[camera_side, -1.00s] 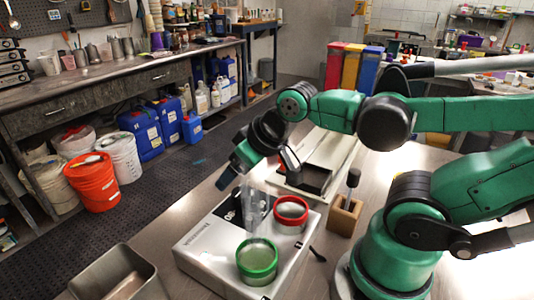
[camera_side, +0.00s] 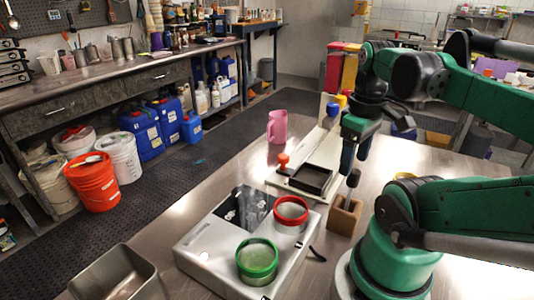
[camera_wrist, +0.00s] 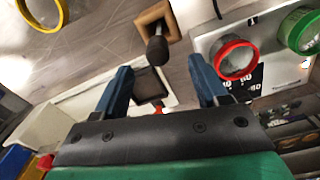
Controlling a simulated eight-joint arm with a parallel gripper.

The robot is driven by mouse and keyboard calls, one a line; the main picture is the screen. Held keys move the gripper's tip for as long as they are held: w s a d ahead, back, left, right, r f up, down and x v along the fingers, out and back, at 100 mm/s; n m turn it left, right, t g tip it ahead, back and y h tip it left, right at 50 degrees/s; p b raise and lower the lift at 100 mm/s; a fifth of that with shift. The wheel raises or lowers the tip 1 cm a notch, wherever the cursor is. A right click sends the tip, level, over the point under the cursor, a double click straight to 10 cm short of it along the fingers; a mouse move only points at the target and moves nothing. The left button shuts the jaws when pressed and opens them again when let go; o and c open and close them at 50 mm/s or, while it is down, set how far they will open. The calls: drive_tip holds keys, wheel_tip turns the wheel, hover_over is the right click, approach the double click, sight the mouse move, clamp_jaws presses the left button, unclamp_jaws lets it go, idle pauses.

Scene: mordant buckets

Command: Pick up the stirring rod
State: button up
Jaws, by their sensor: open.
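The stirring rod (camera_side: 353,179), with a dark rounded top, stands upright in a small wooden block (camera_side: 343,217) on the metal table. My gripper (camera_side: 354,166) points down just above the rod's top, its blue fingers apart and empty. In the wrist view, the rod's dark top (camera_wrist: 158,50) shows in the gap between the two fingertips (camera_wrist: 159,66), a little beyond them. The wooden block also shows in the wrist view (camera_wrist: 168,14). The rod's lower part is hidden in the block.
A white device (camera_side: 205,245) with a green-rimmed dish (camera_side: 257,262) and a red-rimmed dish (camera_side: 291,210) is left of the block. A black tray (camera_side: 312,180) lies behind it. A pink mug (camera_side: 277,127) stands farther back. A metal pan (camera_side: 118,275) is at front left.

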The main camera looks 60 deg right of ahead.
sight(356, 170)
drive_tip(key=shift+s, duration=0.3)
drive_tip(key=shift+f, duration=2.75)
drive_tip(key=shift+c, duration=0.2)
clamp_jaws()
